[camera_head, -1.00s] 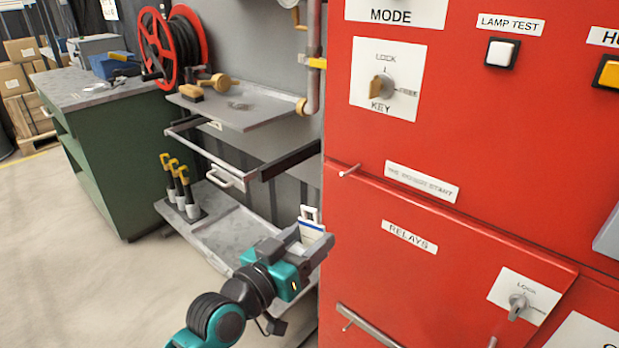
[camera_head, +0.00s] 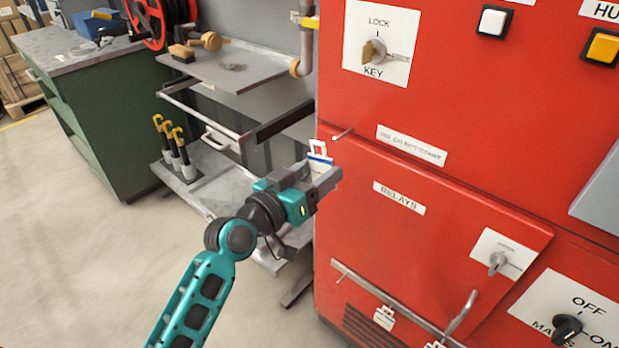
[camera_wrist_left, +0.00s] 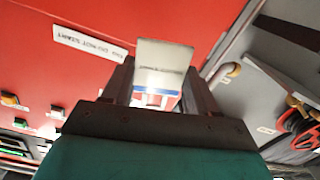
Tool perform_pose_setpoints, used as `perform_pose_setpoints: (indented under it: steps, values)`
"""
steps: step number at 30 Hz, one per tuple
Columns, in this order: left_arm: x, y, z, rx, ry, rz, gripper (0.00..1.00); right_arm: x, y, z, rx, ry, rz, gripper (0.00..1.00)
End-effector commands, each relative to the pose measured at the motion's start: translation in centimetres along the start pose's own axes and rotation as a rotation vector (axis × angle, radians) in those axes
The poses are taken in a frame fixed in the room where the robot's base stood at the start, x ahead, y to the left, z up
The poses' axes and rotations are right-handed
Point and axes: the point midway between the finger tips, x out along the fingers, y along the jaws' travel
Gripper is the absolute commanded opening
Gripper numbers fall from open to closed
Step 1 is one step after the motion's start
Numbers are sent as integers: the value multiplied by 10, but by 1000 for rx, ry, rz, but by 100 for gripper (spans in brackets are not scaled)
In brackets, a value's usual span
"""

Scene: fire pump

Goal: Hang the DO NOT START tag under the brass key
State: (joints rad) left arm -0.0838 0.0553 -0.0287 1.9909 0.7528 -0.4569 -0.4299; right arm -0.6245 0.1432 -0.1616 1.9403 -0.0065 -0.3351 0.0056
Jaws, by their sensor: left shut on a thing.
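My left gripper (camera_head: 322,178) is shut on a white tag with a blue stripe (camera_head: 319,158). The brass key (camera_head: 375,51) is in the KEY plate on the red cabinet, well above the gripper. A thin metal peg (camera_head: 343,134) sticks out below the key, just above and right of the tag, apart from it. A DO NOT START label (camera_head: 411,145) is beside the peg. My right gripper is not in view.
A rail (camera_head: 400,312) runs low across the red cabinet (camera_head: 450,75), with other white tags (camera_head: 384,318) on it. A grey shelf unit (camera_head: 225,76) stands left of the cabinet, close behind my gripper. Open floor (camera_head: 80,240) lies at left.

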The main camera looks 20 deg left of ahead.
Motion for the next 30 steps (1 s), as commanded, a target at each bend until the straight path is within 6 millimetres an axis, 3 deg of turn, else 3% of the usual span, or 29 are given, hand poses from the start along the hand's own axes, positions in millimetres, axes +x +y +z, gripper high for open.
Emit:
perform_pose_setpoints:
  steps: [30]
  values:
    - [60,0,6,1,0,1,7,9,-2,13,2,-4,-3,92]
